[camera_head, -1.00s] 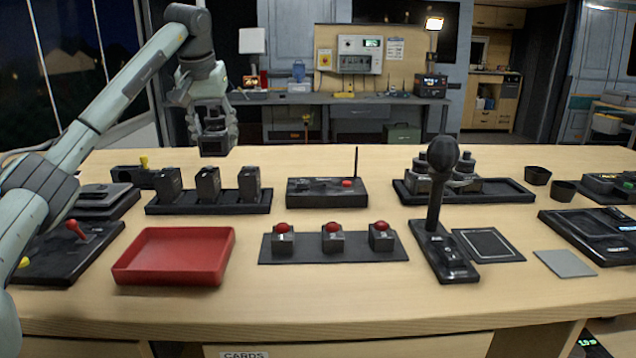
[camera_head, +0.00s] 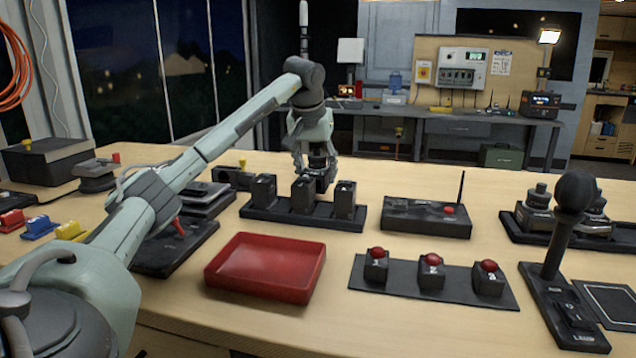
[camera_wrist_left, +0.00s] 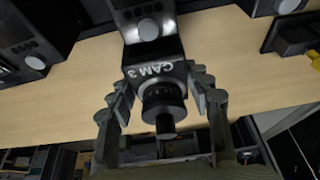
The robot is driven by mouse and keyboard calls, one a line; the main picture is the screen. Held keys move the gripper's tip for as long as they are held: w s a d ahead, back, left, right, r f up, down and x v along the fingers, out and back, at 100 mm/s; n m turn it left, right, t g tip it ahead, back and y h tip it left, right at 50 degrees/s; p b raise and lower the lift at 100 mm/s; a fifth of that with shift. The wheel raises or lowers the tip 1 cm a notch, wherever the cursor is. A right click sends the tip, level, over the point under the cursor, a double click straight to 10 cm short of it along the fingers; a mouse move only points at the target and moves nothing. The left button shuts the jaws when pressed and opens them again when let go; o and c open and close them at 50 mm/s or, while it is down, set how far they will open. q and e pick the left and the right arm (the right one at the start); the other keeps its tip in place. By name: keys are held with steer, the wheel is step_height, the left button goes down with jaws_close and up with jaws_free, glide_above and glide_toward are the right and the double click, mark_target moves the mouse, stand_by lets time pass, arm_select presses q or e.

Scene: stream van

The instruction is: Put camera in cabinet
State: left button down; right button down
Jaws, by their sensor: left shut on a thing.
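Three black box-shaped cameras stand upright in a dark rack (camera_head: 300,222) on the table: left (camera_head: 263,192), middle (camera_head: 302,196) and right (camera_head: 345,201). My left gripper (camera_head: 320,180) points down over the rack, at the middle camera. Wooden cabinets (camera_head: 598,135) stand far off at the back right; which cabinet is meant, I cannot tell. My right gripper is not in view.
A red tray (camera_head: 265,268) lies in front of the rack. A panel with red buttons (camera_head: 432,285), a black box with an antenna (camera_head: 427,216) and a tall lever unit (camera_head: 570,240) stand to the right. A workbench (camera_head: 450,125) is behind. Bare tabletop surrounds the rack's right side.

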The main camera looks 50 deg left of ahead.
arm_select(q)
step_height(320, 180, down, 2)
steer(key=shift+a+f, duration=0.1)
steer(key=shift+f, duration=0.2)
steer(key=shift+f, duration=0.15)
steer(key=c, duration=0.7)
jaws_free()
